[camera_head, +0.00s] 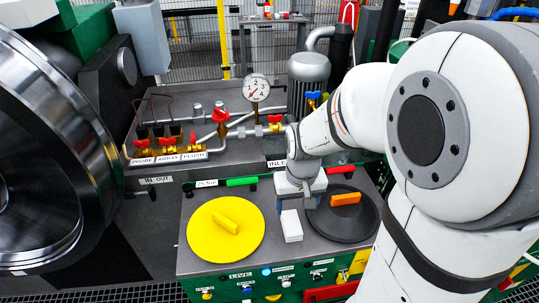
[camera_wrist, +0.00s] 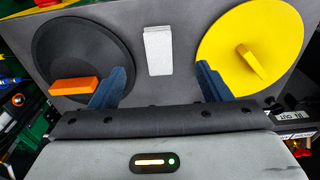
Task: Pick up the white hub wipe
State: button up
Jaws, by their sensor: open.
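The white hub wipe (camera_head: 291,226) is a small white block on the grey bench top, between a yellow disc (camera_head: 224,229) and a black disc (camera_head: 349,229). In the wrist view the wipe (camera_wrist: 158,51) lies ahead of my gripper (camera_wrist: 157,82), roughly centred between its two blue fingers. My gripper (camera_head: 295,205) is open with nothing between its fingers. In the head view it is just behind the wipe. I cannot tell its exact height above the bench top.
An orange block (camera_head: 345,199) lies on the black disc, close to the gripper's right side. The yellow disc has a raised handle. Behind stand red valves (camera_head: 220,116), a gauge (camera_head: 256,88) and pipes. A large metal wheel (camera_head: 50,150) fills the left.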

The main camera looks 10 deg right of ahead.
jog(key=p, duration=0.1)
send_over(292, 222)
jog(key=shift+g, duration=0.4)
jog(key=f, duration=0.3)
jog(key=a+f, duration=0.1)
jog(key=f, duration=0.1)
jog(key=shift+s+f, duration=0.15)
jog(key=shift+s, duration=0.05)
notch_tip(292, 222, down, 3)
jog(key=shift+r, duration=0.2)
jog(key=shift+w+d+f+p, duration=0.1)
jog(key=shift+d+f, duration=0.05)
jog(key=shift+f, duration=0.75)
jog(key=shift+w+d+f+p, duration=0.1)
jog(key=shift+d+f, duration=0.05)
jog(key=shift+f, duration=0.8)
jog(key=shift+d+f+p, duration=0.1)
jog(key=shift+d+f, duration=0.05)
jog(key=shift+f, duration=0.75)
jog(key=shift+c, duration=0.5)
jog(key=c, duration=1)
jog(key=shift+o, duration=0.2)
notch_tip(292, 222, up, 10)
